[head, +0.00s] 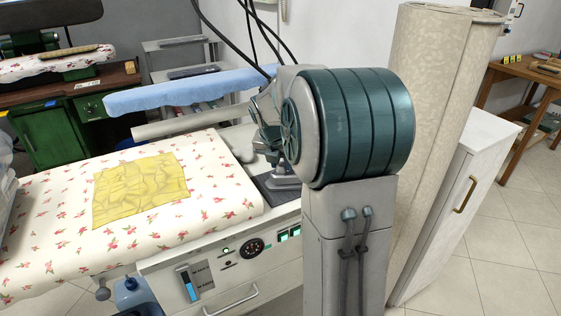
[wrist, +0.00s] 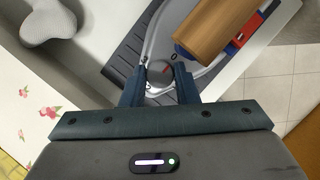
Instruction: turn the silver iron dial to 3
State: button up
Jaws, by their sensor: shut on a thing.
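The silver iron (wrist: 156,35) shows from above in the wrist view, with a brown wooden handle (wrist: 213,27). My gripper (wrist: 160,77) is shut on the dial, with one blue finger on each side. The numbers around the dial cannot be read. In the head view the iron (head: 285,183) sits on a dark ribbed rest pad (head: 258,184). My arm hides most of it, and the dial does not show there.
A floral ironing board (head: 225,190) with a yellow cloth (head: 140,188) lies left of the iron. Below is a control panel (head: 222,262) with a knob and lights. A blue padded board (head: 185,88) stands behind. A white cabinet (head: 455,190) and fabric roll (head: 430,110) stand right.

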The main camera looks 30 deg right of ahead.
jog(key=m+p, duration=0.1)
jog(key=m, duration=0.1)
jog(key=m+g+p, duration=0.1)
jog(key=shift+w+a+r+m+h+p, duration=0.1)
jog(key=shift+w+r+m+h+p, duration=0.1)
jog(key=shift+m+h+p, duration=0.2)
jog(key=m+g+p, duration=0.1)
jog(key=m+p, duration=0.1)
jog(key=m, duration=0.1)
jog(key=m+g+p, duration=0.1)
jog(key=m+p, duration=0.1)
jog(key=m, duration=0.1)
jog(key=shift+w+g+h+p, duration=0.1)
jog(key=shift+g+h+p, duration=0.2)
jog(key=shift+g+p, duration=0.1)
jog(key=m+g+p, duration=0.1)
jog(key=m, duration=0.1)
jog(key=m+p, duration=0.2)
jog(key=m, duration=0.1)
jog(key=shift+w+g, duration=0.1)
jog(key=shift+g, duration=0.3)
jog(key=shift+w+f+m+g+y+p, duration=0.1)
jog(key=shift+m+g+y+p, duration=0.25)
jog(key=shift+m+p, duration=0.5)
jog(key=shift+f+m+g+y+p, duration=0.15)
jog(key=shift+m+y+p, duration=0.3)
jog(key=shift+m, duration=0.7)
jog(key=shift+c, duration=0.2)
jog(key=shift+r, duration=0.1)
